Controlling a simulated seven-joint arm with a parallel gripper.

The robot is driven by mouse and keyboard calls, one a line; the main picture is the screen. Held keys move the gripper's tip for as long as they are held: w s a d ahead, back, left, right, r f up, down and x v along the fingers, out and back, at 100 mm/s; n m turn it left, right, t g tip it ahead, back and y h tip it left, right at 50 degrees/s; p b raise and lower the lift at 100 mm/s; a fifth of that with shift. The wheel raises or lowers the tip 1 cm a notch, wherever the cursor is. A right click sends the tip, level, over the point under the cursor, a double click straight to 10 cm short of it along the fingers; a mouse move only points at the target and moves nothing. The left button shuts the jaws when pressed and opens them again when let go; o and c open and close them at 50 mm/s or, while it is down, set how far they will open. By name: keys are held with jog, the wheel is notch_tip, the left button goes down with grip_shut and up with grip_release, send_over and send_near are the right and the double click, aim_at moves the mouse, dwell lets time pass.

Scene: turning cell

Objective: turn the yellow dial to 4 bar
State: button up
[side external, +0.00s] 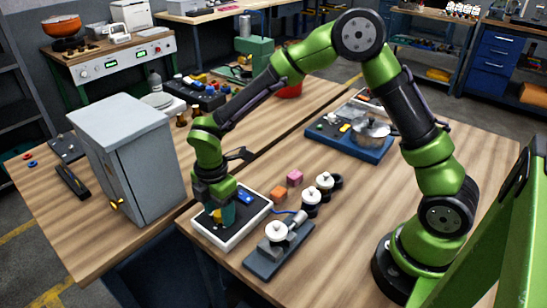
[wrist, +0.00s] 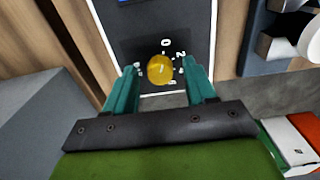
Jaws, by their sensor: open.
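The yellow dial (wrist: 160,69) sits on a dark panel with a white rim (wrist: 214,30). White marks surround it: a 0 shows above it, and others are too small or covered to read surely. The dial's setting cannot be told. My gripper (wrist: 159,78) is open, with one teal finger on each side of the dial. Gaps show between the fingers and the dial in the wrist view. In the side view my gripper (side external: 222,214) is low over the near end of the panel (side external: 257,214), and the yellow dial (side external: 216,215) shows partly beside a finger.
A grey cabinet (side external: 125,160) stands close to the left of the panel.

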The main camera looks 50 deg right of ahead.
grip_shut()
dwell(0.3)
jog(key=shift+m, duration=0.3)
jog(key=m, duration=0.3)
jog(key=shift+m, duration=0.3)
jog(key=m, duration=0.4)
jog(key=shift+m, duration=0.3)
jog(key=m, duration=0.4)
jog(key=shift+m, duration=0.3)
jog(key=m, duration=0.4)
jog(key=shift+m, duration=0.3)
